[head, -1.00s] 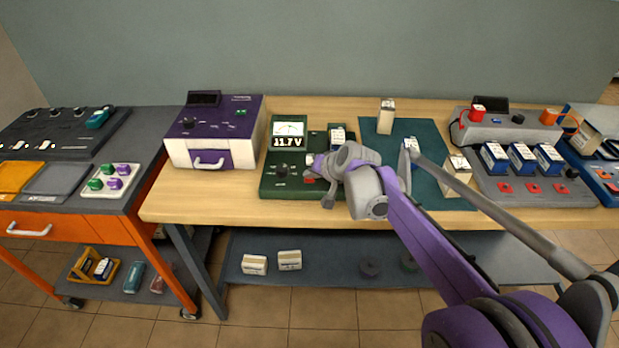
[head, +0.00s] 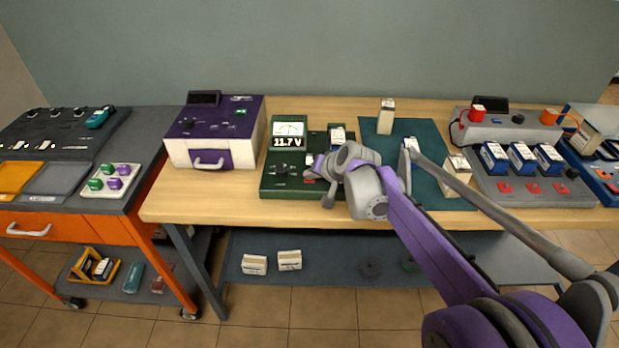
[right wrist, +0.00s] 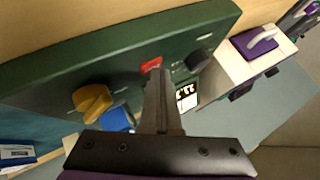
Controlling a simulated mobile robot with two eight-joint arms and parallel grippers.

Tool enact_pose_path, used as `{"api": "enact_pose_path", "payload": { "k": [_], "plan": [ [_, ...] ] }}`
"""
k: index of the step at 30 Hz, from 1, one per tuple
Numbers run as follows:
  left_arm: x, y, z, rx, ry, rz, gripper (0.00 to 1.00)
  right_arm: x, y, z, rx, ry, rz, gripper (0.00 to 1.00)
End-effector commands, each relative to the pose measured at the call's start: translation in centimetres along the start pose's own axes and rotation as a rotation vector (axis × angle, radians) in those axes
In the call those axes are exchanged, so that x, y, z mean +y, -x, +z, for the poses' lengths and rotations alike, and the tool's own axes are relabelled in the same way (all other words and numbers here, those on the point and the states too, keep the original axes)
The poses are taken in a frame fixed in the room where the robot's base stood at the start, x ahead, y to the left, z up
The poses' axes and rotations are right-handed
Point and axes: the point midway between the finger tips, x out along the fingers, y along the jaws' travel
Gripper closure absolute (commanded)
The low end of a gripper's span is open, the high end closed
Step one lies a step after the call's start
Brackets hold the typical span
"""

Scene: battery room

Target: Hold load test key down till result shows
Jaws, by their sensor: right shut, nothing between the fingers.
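The dark green tester (head: 277,188) lies on the wooden bench, with a lit display (head: 288,141) reading 11.7 V below a needle dial. A small red key (right wrist: 152,65) shows on its top in the right wrist view. My right gripper (head: 315,173) is over the tester's front, shut and empty. Its fingertips (right wrist: 158,78) are right at the red key in the wrist view; I cannot tell whether they press it. A blue-white battery (head: 337,133) sits at the tester's back right. My left gripper is out of view.
A purple-white case (head: 213,155) stands left of the tester. A teal mat (head: 430,135) lies to its right. A dark knob (right wrist: 198,60) and a yellow part (right wrist: 92,103) flank the key. A grey station (head: 530,190) with several batteries is far right.

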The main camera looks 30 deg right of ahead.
Motion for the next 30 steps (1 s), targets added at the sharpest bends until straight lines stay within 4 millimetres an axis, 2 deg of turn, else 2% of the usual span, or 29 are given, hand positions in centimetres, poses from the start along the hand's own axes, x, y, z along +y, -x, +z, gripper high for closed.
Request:
{"api": "enact_pose_path", "payload": {
  "k": [30],
  "plan": [
    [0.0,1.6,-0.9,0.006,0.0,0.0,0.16,-1.0,1.4,-1.0,0.0,0.0,0.0,1.0]
  ]
}}
